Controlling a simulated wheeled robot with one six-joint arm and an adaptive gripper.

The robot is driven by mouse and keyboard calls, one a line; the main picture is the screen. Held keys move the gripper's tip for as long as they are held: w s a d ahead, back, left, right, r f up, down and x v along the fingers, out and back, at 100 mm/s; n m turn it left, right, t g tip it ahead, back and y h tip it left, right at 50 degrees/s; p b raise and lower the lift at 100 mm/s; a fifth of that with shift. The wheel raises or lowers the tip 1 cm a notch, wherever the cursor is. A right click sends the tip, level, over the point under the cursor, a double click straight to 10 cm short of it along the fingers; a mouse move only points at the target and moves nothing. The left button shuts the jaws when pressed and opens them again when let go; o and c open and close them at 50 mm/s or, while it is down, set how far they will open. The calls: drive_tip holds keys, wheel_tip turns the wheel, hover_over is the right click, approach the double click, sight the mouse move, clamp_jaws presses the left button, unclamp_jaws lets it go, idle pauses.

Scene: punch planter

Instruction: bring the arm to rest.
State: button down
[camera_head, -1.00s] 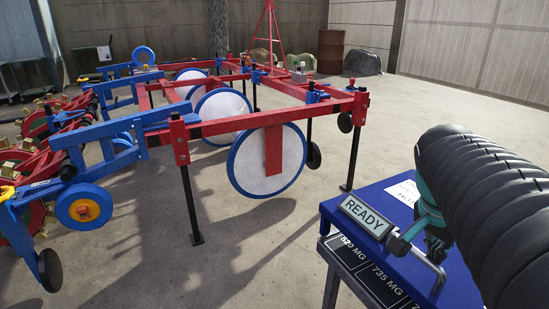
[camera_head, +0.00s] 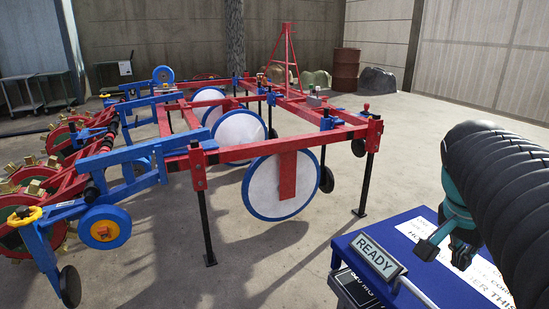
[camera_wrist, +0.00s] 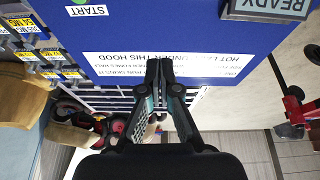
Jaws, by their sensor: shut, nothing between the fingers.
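My arm, in a black ribbed sleeve, comes in from the right of the head view. My gripper (camera_head: 450,245) is a dark teal pair of fingers at its end, over the blue stand. In the wrist view my gripper (camera_wrist: 160,66) has its two fingertips together, with nothing between them. The fingertips overlap a white notice (camera_wrist: 110,66) on the blue surface. I cannot tell how far they are above it.
A READY plate (camera_head: 378,257) sits at the stand's edge; it also shows in the wrist view (camera_wrist: 268,8), near a START label (camera_wrist: 87,11). A red and blue planter frame (camera_head: 240,153) with white discs stands to the left. Concrete floor lies between.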

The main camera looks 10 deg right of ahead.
drive_tip(key=f+n, duration=0.1)
drive_tip(key=a+n, duration=0.1)
drive_tip(key=w+f+n, duration=0.1)
drive_tip(key=shift+a+f+n+t+y, duration=0.25)
drive_tip(key=shift+f+n+t+y, duration=0.05)
drive_tip(key=shift+f+t, duration=0.1)
drive_tip(key=s+a+f+n+t+y, duration=0.1)
drive_tip(key=a+f+n, duration=0.1)
drive_tip(key=a+n, duration=0.3)
drive_tip(key=s+a+f+n+t+y, duration=0.2)
drive_tip(key=a+n, duration=0.3)
drive_tip(key=a, duration=0.8)
drive_tip(key=shift+a+f+p, duration=0.35)
drive_tip(key=shift+f, duration=0.15)
